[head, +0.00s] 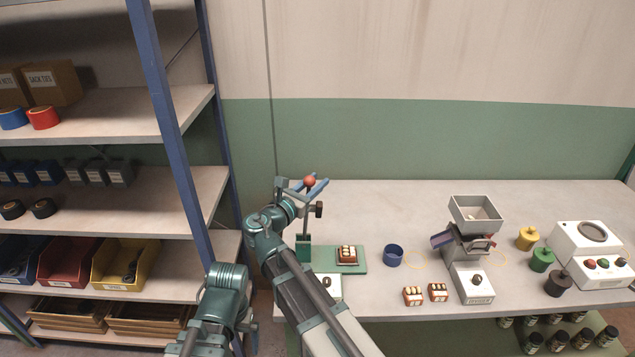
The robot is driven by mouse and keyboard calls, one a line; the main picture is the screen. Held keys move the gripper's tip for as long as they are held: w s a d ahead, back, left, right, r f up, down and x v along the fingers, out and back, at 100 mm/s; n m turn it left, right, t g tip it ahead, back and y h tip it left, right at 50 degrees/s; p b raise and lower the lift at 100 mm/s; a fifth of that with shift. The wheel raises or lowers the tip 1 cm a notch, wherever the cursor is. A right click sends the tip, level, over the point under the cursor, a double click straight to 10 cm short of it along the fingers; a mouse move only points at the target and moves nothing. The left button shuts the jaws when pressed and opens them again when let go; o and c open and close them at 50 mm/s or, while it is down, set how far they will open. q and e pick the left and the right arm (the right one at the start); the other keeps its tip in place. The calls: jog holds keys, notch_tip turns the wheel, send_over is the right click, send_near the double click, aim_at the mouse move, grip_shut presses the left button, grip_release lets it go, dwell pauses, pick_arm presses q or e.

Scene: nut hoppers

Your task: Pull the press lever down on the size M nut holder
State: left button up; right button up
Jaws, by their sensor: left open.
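A press with a green post (303,248) and a green base plate (360,264) stands at the left end of the table. A red ball knob (310,181) shows at its top, on a lever mostly hidden by my gripper. A brown nut holder with pale nuts (347,253) sits on the base plate. No size marking is readable. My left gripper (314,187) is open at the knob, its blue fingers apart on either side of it. I cannot tell whether they touch it. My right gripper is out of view.
A blue ring-shaped cup (393,255), two more holders (412,296) (437,292) and a grey hopper (475,215) stand right of the press. Coloured weights (528,238) and a button box (592,257) stand further right. Shelves (120,195) fill the left. The table's back strip is clear.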

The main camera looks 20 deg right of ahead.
grip_shut()
dwell(1.2)
